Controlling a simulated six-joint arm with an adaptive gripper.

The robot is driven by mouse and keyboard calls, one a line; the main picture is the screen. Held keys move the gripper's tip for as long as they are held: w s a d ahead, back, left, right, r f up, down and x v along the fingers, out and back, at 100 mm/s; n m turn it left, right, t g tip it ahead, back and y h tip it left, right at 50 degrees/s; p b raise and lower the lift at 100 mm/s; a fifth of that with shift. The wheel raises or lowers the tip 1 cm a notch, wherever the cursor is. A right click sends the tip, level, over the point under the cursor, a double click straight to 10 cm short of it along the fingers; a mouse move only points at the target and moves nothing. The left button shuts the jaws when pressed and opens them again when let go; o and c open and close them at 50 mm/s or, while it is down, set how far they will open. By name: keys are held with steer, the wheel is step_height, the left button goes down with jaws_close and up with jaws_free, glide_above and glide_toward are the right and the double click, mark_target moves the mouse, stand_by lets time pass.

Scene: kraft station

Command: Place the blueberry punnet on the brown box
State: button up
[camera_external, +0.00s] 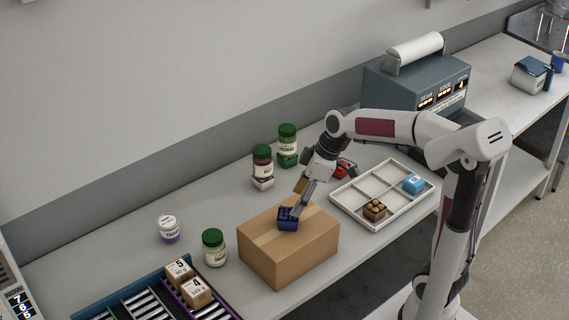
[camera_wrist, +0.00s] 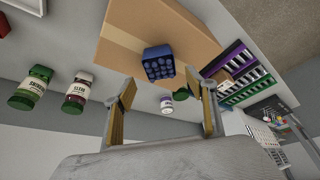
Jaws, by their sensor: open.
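The blueberry punnet (camera_external: 288,219) is a small dark blue tub that rests on top of the brown box (camera_external: 300,252). My gripper (camera_external: 299,204) is just above and beside the punnet in the external view. In the wrist view my gripper's two fingers (camera_wrist: 165,110) are spread wide, with nothing between them, and the punnet shows beyond them. The external view does not show clearly whether a finger touches the punnet.
A white divided tray (camera_external: 347,196) with a brown punnet (camera_external: 375,209) and a blue item (camera_external: 414,183) stands right of the box. Green-lidded jars (camera_external: 214,248) and a white-lidded jar (camera_external: 168,229) stand around. A roller rack (camera_external: 140,300) with numbered boxes is front left.

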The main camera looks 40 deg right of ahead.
steer(key=s+d+m+t+h, duration=0.1)
steer(key=s+d+m, duration=0.3)
steer(key=s, duration=0.6)
steer(key=s+d+m+t+h, duration=0.1)
steer(key=s+d+m+h, duration=0.1)
steer(key=s+d+m, duration=0.3)
steer(key=s+d, duration=0.2)
steer(key=s, duration=0.2)
steer(key=shift+s+f, duration=0.2)
steer(key=shift+s, duration=0.15)
